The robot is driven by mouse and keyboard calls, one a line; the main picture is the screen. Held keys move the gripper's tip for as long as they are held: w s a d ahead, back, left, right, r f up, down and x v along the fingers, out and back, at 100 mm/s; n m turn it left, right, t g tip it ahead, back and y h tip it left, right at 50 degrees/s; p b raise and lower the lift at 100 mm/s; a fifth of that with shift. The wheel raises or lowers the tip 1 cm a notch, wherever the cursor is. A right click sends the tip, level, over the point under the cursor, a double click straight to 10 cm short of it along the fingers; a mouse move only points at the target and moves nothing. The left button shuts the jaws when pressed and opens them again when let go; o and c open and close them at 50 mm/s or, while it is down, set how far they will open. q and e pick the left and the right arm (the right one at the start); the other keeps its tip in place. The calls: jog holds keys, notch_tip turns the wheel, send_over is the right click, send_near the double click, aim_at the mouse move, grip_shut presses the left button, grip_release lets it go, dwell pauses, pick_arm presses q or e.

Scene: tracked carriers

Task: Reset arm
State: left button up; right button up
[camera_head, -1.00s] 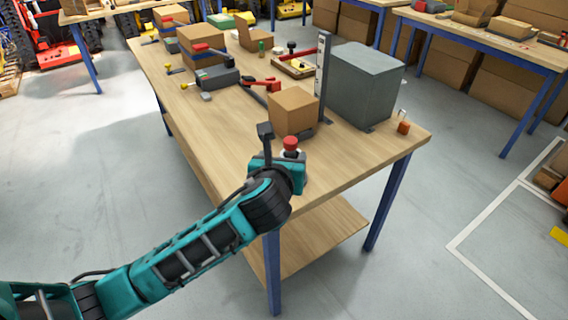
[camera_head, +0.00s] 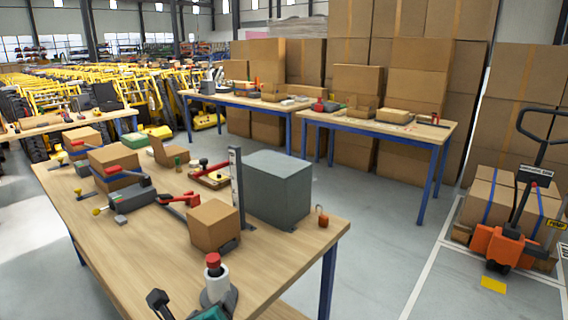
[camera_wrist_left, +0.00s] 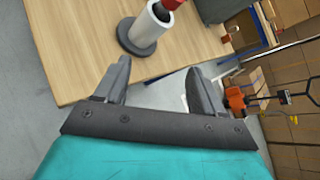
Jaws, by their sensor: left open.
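My left gripper (camera_wrist_left: 158,88) is open and empty in the wrist view, its two dark fingers apart over the table edge and floor. A white post (camera_head: 217,284) with a red top (camera_head: 213,260) and dark round base stands upright on the near end of the wooden table (camera_head: 140,245). The post also shows in the wrist view (camera_wrist_left: 150,28), beyond the fingers and apart from them. My right gripper is not in view.
A cardboard box (camera_head: 214,225), an upright grey post (camera_head: 237,190) and a large grey box (camera_head: 278,188) stand behind the white post. A small orange item (camera_head: 322,218) sits near the right edge. An orange pallet jack (camera_head: 502,245) stands on the floor at right.

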pick_arm(q)
jog(key=s+a+f+n+h, duration=0.1)
jog(key=s+f+n, duration=0.6)
jog(key=n, duration=0.6)
jog(key=s+a+f+n+g+h, duration=0.1)
jog(key=s+f+n, duration=0.6)
jog(key=s+n, duration=0.3)
jog(key=shift+s+a+f+n+g+h, duration=0.15)
jog(key=shift+s+f+n+g+h, duration=0.2)
jog(key=shift+n, duration=1.45)
